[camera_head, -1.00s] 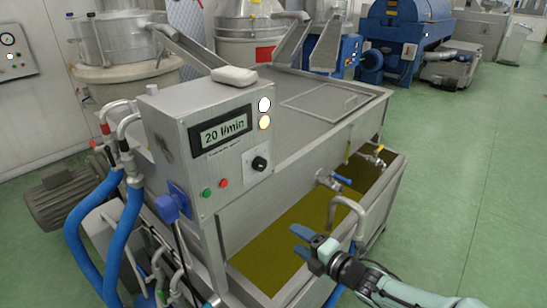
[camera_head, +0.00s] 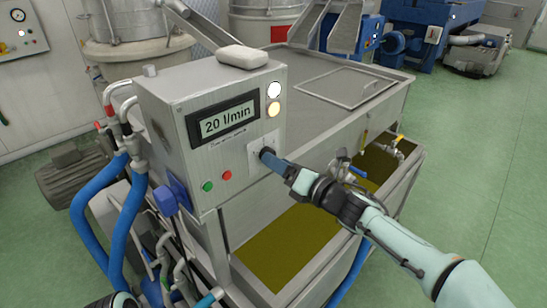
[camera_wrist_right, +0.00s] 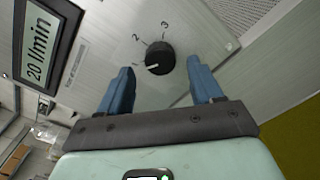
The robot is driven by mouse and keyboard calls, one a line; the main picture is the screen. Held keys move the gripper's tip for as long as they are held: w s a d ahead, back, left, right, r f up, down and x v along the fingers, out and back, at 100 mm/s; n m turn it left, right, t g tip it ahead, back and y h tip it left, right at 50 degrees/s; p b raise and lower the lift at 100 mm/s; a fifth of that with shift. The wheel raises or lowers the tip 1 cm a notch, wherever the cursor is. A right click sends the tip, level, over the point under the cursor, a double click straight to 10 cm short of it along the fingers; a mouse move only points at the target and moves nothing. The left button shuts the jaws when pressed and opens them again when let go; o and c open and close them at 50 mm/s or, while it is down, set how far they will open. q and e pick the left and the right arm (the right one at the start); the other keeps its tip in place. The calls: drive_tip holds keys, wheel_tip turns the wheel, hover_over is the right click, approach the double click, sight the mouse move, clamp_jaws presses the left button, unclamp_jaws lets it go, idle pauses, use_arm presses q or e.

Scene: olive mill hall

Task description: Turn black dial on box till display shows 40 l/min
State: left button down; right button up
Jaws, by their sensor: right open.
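The grey metal control box (camera_head: 160,110) stands at the left of the tank. Its display (camera_head: 222,122) reads 20 l/min, and it also shows at the upper left of the right wrist view (camera_wrist_right: 45,45). The black dial (camera_wrist_right: 160,57) sits on a white plate marked with numbers, its white pointer near the lowest visible mark. My right gripper (camera_head: 272,160) is at the dial in the head view and partly hides it. In the right wrist view its blue fingers (camera_wrist_right: 160,80) are open, one on each side just below the dial, with nothing between them. My left gripper is not clearly visible.
A green button (camera_head: 207,186) and a red button (camera_head: 227,175) sit left of the dial. Two round lamps (camera_head: 274,99) are above it. Blue hoses (camera_head: 88,225) hang at left. Taps (camera_head: 393,146) stick out over the oil trough.

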drive_tip(key=x, duration=0.2)
drive_tip(key=shift+w+a, duration=0.2)
drive_tip(key=shift+w, duration=0.05)
drive_tip(key=c, duration=1.1)
drive_tip(key=shift+o, duration=0.2)
